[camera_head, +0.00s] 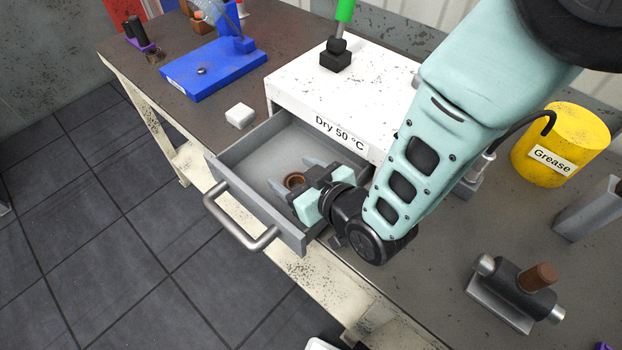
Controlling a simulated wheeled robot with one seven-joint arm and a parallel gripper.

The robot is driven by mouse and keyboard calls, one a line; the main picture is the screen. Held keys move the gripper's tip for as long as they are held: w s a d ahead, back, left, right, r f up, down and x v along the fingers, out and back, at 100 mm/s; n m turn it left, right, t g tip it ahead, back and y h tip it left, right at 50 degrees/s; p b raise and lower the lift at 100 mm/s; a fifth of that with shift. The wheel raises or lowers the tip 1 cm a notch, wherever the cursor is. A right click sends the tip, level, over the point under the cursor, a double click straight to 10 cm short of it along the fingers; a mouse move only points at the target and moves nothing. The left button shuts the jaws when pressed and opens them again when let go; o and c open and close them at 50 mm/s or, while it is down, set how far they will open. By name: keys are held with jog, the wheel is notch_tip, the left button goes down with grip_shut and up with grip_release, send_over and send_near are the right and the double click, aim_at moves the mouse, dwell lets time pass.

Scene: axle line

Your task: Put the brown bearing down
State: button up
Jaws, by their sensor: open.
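The brown bearing (294,180) is a small ring inside the open grey drawer (243,158) of the white box labelled "Dry 50 °C" (300,88). My gripper (292,175) reaches into the drawer from the right. Its two grey fingers are spread apart, with the bearing between or just below them. I cannot tell whether either finger touches the bearing. The bearing appears to rest on the drawer floor, but its lower edge is partly hidden by the gripper.
The drawer's handle (240,225) juts out over the table's front edge. A white block (240,115) and a blue stand (212,70) are at left. A yellow "Grease" tub (562,143) and a dark housing with a brown cylinder (518,288) are at right.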

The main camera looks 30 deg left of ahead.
jog(key=shift+s+d+f+p, duration=0.15)
jog(key=shift+d+p, duration=0.05)
jog(key=shift+p, duration=0.2)
jog(key=shift+d+r, duration=0.2)
jog(key=b+v, duration=0.2)
jog(key=v, duration=0.9)
jog(key=shift+r, duration=0.45)
jog(key=shift+d, duration=0.1)
jog(key=s+d+r+m+g+h, duration=0.1)
jog(key=d+r+g+h, duration=0.1)
jog(key=d, duration=0.5)
jog(key=s+d+r+m+g+h, duration=0.1)
jog(key=d+r+m+h, duration=0.1)
jog(key=d+r+h, duration=0.2)
jog(key=s+d+r+m+g+h, duration=0.1)
jog(key=d+h, duration=0.4)
jog(key=d, duration=0.6)
notch_tip(320, 180, up, 3)
jog(key=shift+s+d+f+m+g+h, duration=0.15)
jog(key=shift+s+d+m+g+h, duration=0.25)
jog(key=shift+m+g, duration=0.35)
